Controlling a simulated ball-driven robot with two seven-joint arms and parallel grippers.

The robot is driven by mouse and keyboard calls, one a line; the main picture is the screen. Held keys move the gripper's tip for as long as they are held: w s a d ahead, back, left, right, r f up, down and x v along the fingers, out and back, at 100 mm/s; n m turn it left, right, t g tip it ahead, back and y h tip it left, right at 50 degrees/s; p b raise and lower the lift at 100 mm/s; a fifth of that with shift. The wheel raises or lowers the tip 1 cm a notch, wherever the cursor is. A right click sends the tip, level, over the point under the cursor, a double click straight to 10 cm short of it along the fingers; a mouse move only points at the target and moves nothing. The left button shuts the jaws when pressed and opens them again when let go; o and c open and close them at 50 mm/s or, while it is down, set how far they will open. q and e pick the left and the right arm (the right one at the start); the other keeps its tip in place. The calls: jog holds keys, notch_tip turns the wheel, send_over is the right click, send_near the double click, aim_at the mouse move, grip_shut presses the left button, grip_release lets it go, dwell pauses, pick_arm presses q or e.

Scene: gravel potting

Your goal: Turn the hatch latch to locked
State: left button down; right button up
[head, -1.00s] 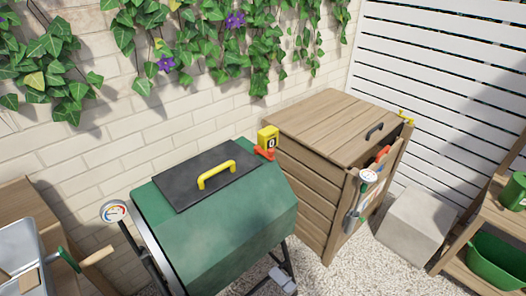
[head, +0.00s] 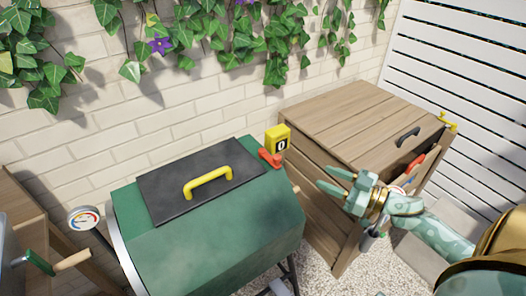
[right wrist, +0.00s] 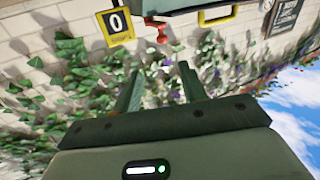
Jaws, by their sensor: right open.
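The hatch is a dark panel (head: 160,197) with a yellow handle (head: 208,182), shut on top of the green drum (head: 215,235). The red latch (head: 269,158) is at the hatch's right corner, below a yellow counter box (head: 278,140) reading 0. My right gripper (head: 331,179) is open and empty, to the right of the latch and apart from it, its fingers pointing left towards the drum. In the right wrist view the red latch (right wrist: 158,30) shows beyond the open fingertips (right wrist: 160,70), with the counter (right wrist: 115,25) beside it. My left gripper is not in view.
A wooden cabinet (head: 350,120) stands right of the drum, behind my right gripper. A round gauge (head: 84,218) is at the drum's left. A brick wall with ivy is behind. A wooden bench (head: 35,225) is at the left edge.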

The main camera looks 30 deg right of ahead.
aim_at(280, 158)
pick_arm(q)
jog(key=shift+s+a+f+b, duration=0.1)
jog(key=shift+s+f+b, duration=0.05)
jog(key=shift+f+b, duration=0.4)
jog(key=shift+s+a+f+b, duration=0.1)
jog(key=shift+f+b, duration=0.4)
pick_arm(e)
jog(key=shift+m, duration=0.3)
jog(key=x, duration=1.6)
jog(key=shift+s+a+r, duration=0.1)
jog(key=shift+a, duration=0.3)
grip_shut()
